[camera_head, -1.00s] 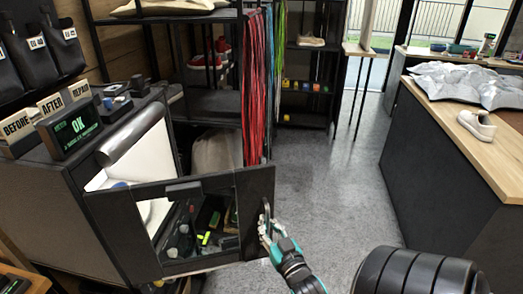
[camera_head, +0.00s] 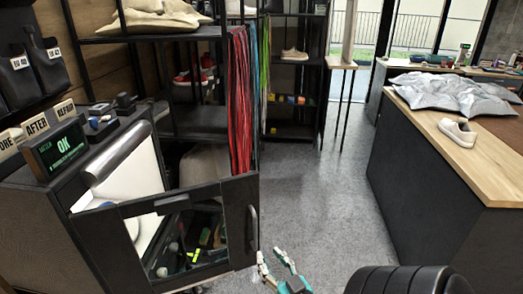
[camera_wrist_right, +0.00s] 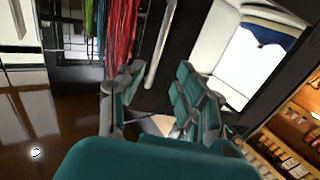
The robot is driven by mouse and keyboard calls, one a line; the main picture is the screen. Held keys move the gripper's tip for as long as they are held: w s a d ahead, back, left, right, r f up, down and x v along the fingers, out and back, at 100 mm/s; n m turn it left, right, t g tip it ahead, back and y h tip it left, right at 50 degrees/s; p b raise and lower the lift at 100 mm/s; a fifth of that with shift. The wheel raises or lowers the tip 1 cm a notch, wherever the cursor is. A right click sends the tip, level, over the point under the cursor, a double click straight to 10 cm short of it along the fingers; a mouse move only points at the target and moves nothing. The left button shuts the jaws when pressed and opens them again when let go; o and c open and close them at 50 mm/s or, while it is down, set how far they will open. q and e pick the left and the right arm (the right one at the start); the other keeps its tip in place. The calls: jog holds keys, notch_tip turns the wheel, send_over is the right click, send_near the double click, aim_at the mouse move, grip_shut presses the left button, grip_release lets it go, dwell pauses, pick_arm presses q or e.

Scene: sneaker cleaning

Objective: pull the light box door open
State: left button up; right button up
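The light box door (camera_head: 238,215) is a dark framed panel with a clear window, and it stands swung out from the light box (camera_head: 40,215). The white interior (camera_head: 145,165) shows above and behind it. A vertical bar handle (camera_head: 254,230) is on the door's right side; it also shows in the right wrist view as a grey bar (camera_wrist_right: 161,45). My right gripper (camera_head: 270,254) is just below and right of the handle. Its teal and grey fingers are apart and empty, also in the right wrist view (camera_wrist_right: 158,92). My left gripper is not in view.
A sign reading OK (camera_head: 58,150) stands on the light box. Red laces (camera_head: 240,100) hang from a shelf behind the door. A counter (camera_head: 445,180) with a white shoe (camera_head: 458,131) stands at right. The grey floor (camera_head: 325,190) between is clear.

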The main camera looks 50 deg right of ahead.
jog(key=v, duration=0.5)
jog(key=shift+s, duration=0.25)
